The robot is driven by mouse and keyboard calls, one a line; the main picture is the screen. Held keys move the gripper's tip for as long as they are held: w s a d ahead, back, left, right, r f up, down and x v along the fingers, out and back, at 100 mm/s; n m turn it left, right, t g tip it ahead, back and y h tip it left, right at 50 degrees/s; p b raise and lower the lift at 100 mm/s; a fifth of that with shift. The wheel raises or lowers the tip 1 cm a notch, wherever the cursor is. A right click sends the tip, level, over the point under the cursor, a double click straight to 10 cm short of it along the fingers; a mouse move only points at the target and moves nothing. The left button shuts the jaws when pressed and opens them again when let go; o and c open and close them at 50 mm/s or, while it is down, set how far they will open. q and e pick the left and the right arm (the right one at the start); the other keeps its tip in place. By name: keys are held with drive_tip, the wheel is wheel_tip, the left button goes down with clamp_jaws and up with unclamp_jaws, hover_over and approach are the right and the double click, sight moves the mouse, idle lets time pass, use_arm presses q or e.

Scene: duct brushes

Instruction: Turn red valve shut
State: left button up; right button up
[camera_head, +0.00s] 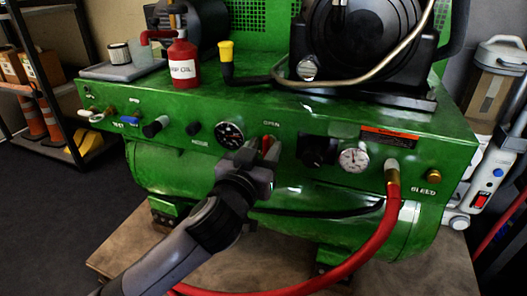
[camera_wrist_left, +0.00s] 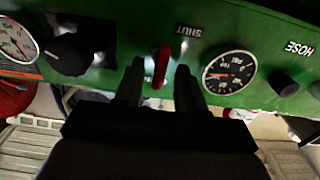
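The red valve (camera_head: 266,144) is a small red lever on the front panel of the green machine (camera_head: 190,105), just right of a black gauge. An OPEN label sits above it. My left gripper (camera_head: 258,164) is in front of it and hides part of it in the head view. In the left wrist view the red valve handle (camera_wrist_left: 161,66) stands between the two fingertips of my left gripper (camera_wrist_left: 160,75), roughly in line with the fingers. A gap shows on each side, so the gripper is open around it. A SHUT label (camera_wrist_left: 188,31) shows near the handle. My right gripper is not in view.
A black-faced gauge (camera_head: 230,134) and a black knob (camera_head: 318,150) flank the valve closely. A white gauge (camera_head: 354,159) and a red hose (camera_head: 388,220) are further right. A red oil bottle (camera_head: 183,65) stands on top.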

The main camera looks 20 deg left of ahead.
use_arm(q)
drive_tip(key=shift+w, duration=0.2)
clamp_jaws()
